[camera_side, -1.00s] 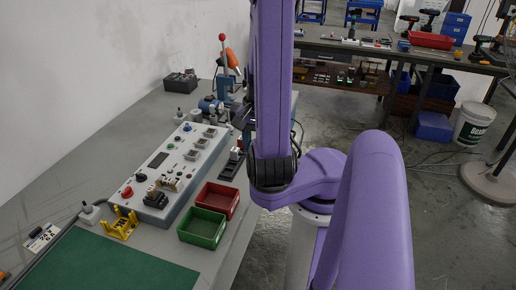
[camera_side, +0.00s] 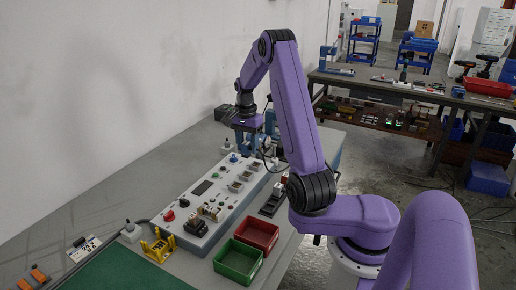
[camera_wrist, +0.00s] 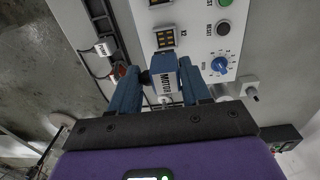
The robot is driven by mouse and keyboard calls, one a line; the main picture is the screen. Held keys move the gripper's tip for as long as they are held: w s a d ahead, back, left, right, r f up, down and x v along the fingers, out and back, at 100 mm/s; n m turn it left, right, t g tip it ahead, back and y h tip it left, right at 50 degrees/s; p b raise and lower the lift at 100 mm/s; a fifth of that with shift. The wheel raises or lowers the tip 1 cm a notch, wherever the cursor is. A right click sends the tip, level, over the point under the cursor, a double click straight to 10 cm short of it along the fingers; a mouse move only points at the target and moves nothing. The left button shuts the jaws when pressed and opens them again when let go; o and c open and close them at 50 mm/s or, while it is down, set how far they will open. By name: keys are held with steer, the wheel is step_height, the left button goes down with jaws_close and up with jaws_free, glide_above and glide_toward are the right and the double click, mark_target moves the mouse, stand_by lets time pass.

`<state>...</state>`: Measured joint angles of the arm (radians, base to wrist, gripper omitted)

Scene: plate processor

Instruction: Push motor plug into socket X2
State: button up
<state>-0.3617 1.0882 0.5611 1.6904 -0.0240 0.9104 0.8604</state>
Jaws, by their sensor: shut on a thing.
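The control panel (camera_side: 205,208) lies on the bench in the side view, with a row of grey sockets (camera_side: 247,176) on its far half. In the wrist view, socket X2 (camera_wrist: 165,40), with brownish contacts, lies just beyond the plug's front end. I cannot tell whether the two touch. In the side view my gripper (camera_side: 244,138) is above the far end of the panel, and the plug cannot be made out there.
A blue knob (camera_wrist: 220,65) and a reset button (camera_wrist: 223,28) sit right of the socket in the wrist view. A cable with a white tag (camera_wrist: 103,50) runs at left. Red (camera_side: 257,233) and green (camera_side: 238,260) bins stand beside the panel.

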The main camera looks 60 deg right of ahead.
steer(key=shift+f, duration=2.95)
steer(key=shift+f, duration=1.3)
stand_by(0.3)
steer(key=o, duration=1.2)
steer(key=shift+r, duration=0.1)
